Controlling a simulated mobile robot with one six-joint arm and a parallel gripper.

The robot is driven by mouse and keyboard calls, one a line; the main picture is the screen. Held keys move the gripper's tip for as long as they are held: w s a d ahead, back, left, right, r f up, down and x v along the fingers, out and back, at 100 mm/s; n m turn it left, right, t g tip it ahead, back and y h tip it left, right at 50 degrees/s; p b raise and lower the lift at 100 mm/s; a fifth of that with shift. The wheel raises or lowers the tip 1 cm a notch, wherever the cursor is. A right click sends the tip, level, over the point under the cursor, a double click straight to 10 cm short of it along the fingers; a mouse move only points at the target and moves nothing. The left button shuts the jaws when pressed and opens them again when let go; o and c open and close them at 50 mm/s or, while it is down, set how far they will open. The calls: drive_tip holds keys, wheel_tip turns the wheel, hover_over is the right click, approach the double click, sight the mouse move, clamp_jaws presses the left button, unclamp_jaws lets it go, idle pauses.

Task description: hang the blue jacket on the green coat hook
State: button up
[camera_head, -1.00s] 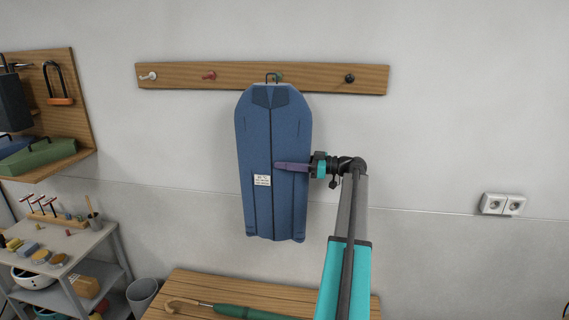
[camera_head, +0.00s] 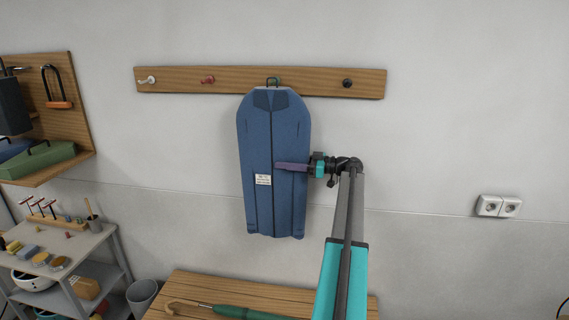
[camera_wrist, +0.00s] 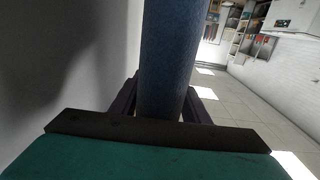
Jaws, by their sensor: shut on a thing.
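The blue jacket (camera_head: 274,200) hangs upright in front of the wall, with a white label on its front and a dark loop at its top. The green coat hook (camera_head: 274,81) is third from the left on the wooden rail. The loop overlaps the green hook in the head view; I cannot tell whether the hook is through it. My gripper (camera_head: 292,167) is shut on the jacket at its right side. In the wrist view the jacket's blue edge (camera_wrist: 166,60) stands between my two fingers.
The wooden rail (camera_head: 230,79) also bears a white hook (camera_head: 147,80), a red hook (camera_head: 208,79) and a black hook (camera_head: 347,83). A wooden bench (camera_head: 200,284) with a green umbrella-like object stands below. A grey shelf (camera_head: 75,245) is at left.

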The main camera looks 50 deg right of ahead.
drive_tip(key=shift+w+d+r, duration=0.15)
drive_tip(key=shift+w+d, duration=0.05)
drive_tip(key=shift+d, duration=0.1)
drive_tip(key=shift+f, duration=0.25)
drive_tip(key=shift+w+d+f+b, duration=0.1)
drive_tip(key=shift+w+d+b, duration=0.1)
drive_tip(key=shift+b, duration=0.25)
drive_tip(key=shift+w+d+f+b, duration=0.1)
drive_tip(key=shift+d+f+b, duration=0.15)
drive_tip(key=shift+b, duration=0.9)
drive_tip(key=o, duration=1.6)
